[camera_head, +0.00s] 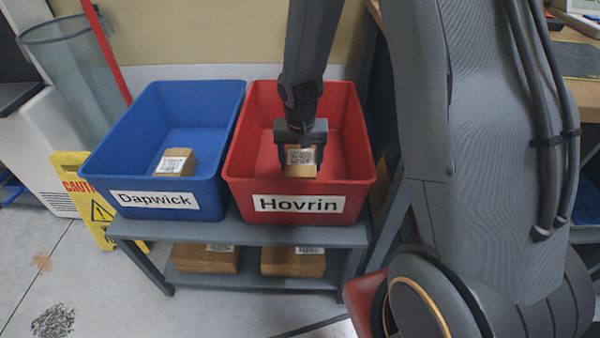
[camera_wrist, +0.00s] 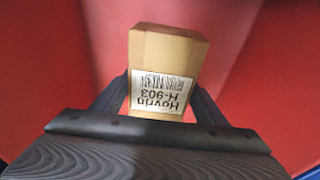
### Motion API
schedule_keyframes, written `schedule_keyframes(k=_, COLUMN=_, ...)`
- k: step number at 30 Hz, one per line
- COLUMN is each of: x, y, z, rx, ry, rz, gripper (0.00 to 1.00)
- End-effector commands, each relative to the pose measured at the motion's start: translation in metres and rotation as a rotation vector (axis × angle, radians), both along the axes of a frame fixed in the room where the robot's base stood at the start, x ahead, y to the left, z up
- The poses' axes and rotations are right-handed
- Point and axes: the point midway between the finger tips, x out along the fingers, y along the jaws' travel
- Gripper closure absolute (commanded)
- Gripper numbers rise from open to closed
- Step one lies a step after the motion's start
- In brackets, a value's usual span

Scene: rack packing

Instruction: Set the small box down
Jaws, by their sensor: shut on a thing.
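The small box (camera_head: 301,170) is brown cardboard with a white label. In the wrist view the small box (camera_wrist: 170,50) has a label reading "Hovrin H-903" upside down, with a barcode. My gripper (camera_head: 300,155) is shut on it, one finger on each side; the gripper also shows in the wrist view (camera_wrist: 160,100). The box is inside the red bin (camera_head: 350,110) marked "Hovrin", near its front wall. The wrist view shows red all around the box. I cannot tell whether its underside touches the bin floor.
A blue bin (camera_head: 140,120) marked "Dapwick" stands to the left with one small box (camera_head: 175,162) inside. Both bins stand on a grey rack (camera_head: 240,235). Two boxes (camera_head: 205,258) lie on its lower shelf. A yellow caution sign (camera_head: 85,190) stands at the left.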

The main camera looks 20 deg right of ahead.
Motion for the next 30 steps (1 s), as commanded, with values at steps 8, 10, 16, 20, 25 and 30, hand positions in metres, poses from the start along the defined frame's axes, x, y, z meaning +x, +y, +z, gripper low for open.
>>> schedule_keyframes(k=8, x=0.000, y=0.000, z=-0.032, rx=0.000, ry=0.000, rz=0.002, gripper=0.62)
schedule_keyframes(k=10, x=0.000, y=0.000, z=-0.038, rx=0.000, ry=0.001, rz=0.000, gripper=0.62)
schedule_keyframes(k=16, x=0.000, y=0.000, z=-0.037, rx=0.001, ry=-0.001, rz=0.000, gripper=0.62)
schedule_keyframes(k=20, x=0.000, y=0.000, z=-0.040, rx=0.001, ry=-0.001, rz=0.000, gripper=0.62)
schedule_keyframes(k=25, x=0.000, y=0.000, z=-0.040, rx=0.001, ry=-0.001, rz=0.000, gripper=0.15)
schedule_keyframes(k=30, x=0.000, y=0.000, z=-0.040, rx=0.001, ry=-0.001, rz=0.000, gripper=0.15)
